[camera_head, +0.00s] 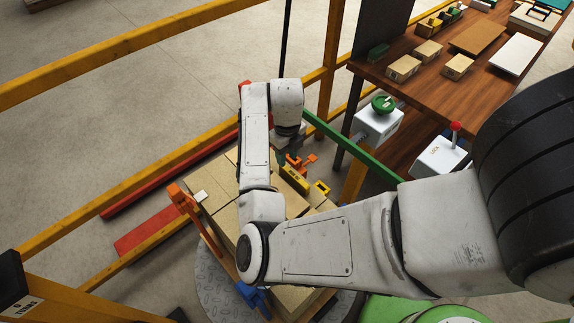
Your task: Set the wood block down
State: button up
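My white arm reaches in from the right, over a stack of tan boxes (223,216), and its wrist bends down over the far side of the stack. My gripper (287,155) shows only as a small dark part below the wrist. Its fingertips are mostly hidden, so I cannot tell whether it is open or shut, or whether it holds anything. I cannot make out a wood block for certain. A small pale piece (200,195) lies at the left edge of the stack. A yellow object (295,179) and an orange part (301,162) are close below the gripper.
The stack stands on a round metal plate (212,285), with an orange post (184,199) at its left. Yellow rails (120,50) and a green bar (352,146) surround it. A wooden table (436,89) with boxes and boards stands at the upper right.

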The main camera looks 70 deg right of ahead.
jog(key=shift+r, duration=2.2)
